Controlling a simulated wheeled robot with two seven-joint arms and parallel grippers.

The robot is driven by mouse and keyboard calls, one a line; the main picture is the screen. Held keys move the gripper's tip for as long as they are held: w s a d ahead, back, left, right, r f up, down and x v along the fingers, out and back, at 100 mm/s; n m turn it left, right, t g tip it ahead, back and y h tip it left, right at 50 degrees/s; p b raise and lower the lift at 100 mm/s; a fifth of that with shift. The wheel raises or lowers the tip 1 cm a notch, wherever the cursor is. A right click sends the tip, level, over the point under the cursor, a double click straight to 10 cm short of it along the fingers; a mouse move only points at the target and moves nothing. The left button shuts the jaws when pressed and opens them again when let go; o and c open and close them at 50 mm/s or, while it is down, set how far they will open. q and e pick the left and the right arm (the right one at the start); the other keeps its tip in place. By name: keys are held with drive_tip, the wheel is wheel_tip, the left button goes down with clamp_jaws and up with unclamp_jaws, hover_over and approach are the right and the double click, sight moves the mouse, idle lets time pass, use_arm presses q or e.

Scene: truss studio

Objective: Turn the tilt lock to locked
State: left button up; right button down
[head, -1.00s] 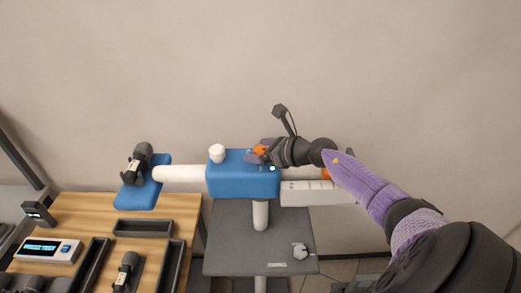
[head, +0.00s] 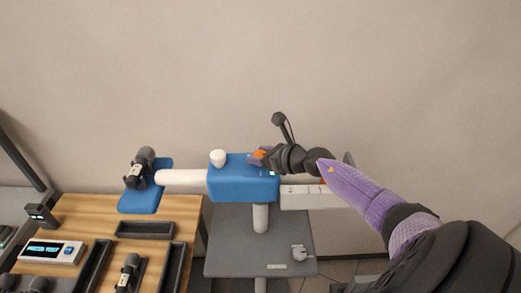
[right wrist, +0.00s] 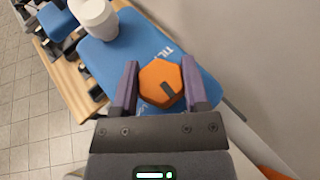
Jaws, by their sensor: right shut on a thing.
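The tilt lock is an orange six-sided knob (right wrist: 161,82) with a dark mark, on top of a blue housing (head: 243,186). White letters, partly hidden, beginning "TIL" show beside the knob in the right wrist view. My right gripper (right wrist: 155,88) has its two purple fingers on either side of the knob, shut on it. In the head view the gripper (head: 260,155) reaches in from the right and partly hides the orange knob. The dark mark points to the lower right in the right wrist view. My left gripper is not in view.
A white knob (head: 217,158) stands on the housing. A white tube (head: 182,178) leads left to a blue plate (head: 139,203) with a dark device. A white bar (head: 308,196) extends right. A wooden table (head: 182,211) with trays stands at left; a grey platform (head: 230,250) lies below.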

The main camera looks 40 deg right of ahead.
drive_tip(key=m+h+p, duration=0.1)
drive_tip(key=h+p, duration=0.1)
drive_tip(key=p, duration=0.1)
drive_tip(key=m+h+p, duration=0.2)
drive_tip(key=p, duration=0.2)
drive_tip(key=m+h+p, duration=0.2)
drive_tip(key=p, duration=0.1)
drive_tip(key=shift+r+p, duration=0.3)
drive_tip(key=shift+r, duration=0.1)
drive_tip(key=shift+f+m+g+h+p, duration=0.15)
drive_tip(key=shift+m+g+h+p, duration=0.45)
drive_tip(key=shift+m+h, duration=0.4)
drive_tip(key=shift+f+m+g+h+p, duration=0.15)
drive_tip(key=shift+m+g+h+p, duration=0.15)
drive_tip(key=shift+m+h, duration=0.65)
drive_tip(key=shift+f+m+g+h, duration=0.1)
drive_tip(key=shift+m+g+h, duration=0.6)
drive_tip(key=shift+m+h, duration=0.2)
drive_tip(key=shift+f+m+g+h+b, duration=0.15)
drive_tip(key=shift+m+g+h+b, duration=0.95)
drive_tip(key=shift+m, duration=0.15)
drive_tip(key=m+g+h+b, duration=0.1)
drive_tip(key=m+g+b, duration=0.2)
drive_tip(key=shift+h, duration=0.25)
drive_tip(key=shift+r+m+g+b, duration=0.2)
drive_tip(key=shift+m+g+b, duration=0.3)
drive_tip(key=shift+g+b, duration=0.15)
drive_tip(key=shift+h, duration=0.3)
